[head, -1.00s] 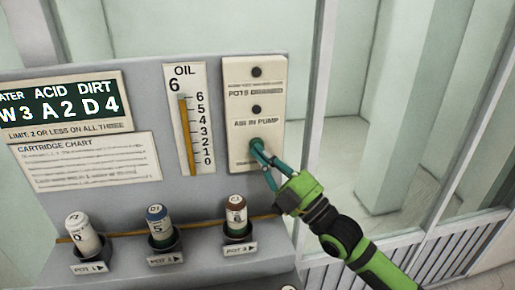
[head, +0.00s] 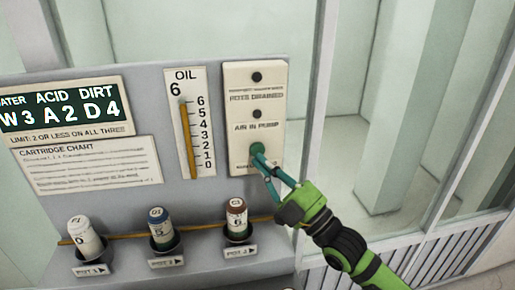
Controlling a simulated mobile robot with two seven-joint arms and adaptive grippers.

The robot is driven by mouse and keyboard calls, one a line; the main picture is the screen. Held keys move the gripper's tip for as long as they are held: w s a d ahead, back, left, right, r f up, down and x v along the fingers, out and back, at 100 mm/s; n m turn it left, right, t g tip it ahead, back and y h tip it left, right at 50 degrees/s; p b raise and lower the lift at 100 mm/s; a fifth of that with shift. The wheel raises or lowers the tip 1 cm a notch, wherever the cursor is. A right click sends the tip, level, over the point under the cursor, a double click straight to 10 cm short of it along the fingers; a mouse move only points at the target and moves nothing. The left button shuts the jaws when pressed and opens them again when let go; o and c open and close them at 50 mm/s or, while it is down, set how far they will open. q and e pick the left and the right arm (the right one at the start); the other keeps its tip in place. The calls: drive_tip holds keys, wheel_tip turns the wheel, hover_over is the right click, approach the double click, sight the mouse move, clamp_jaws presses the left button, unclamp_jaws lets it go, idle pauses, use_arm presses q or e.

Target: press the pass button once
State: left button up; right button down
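A cream panel (head: 238,189) on the right of the grey board carries two dark round lamps and a green round button (head: 257,149) under the words "AIR IN PUMP". The small label below the button is too blurred to read, so I cannot tell if it says pass. My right gripper (head: 260,158) comes from the lower right. Its teal fingers converge and look shut with nothing between them. The fingertips are at the lower edge of the green button and overlap it in view; I cannot tell if they touch. My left gripper is not in view.
A sign (head: 62,106) reads W3 A2 D4 above a cartridge chart (head: 90,165). An oil gauge (head: 190,122) stands beside the panel. Three cartridges, left (head: 84,237), middle (head: 160,230) and right (head: 236,220), sit in holders below. A window frame (head: 318,100) is at right.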

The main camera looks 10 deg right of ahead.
drive_tip(key=s+p, duration=0.1)
drive_tip(key=s, duration=0.3)
drive_tip(key=shift+s+p, duration=0.3)
drive_tip(key=shift+s, duration=0.1)
idle(0.4)
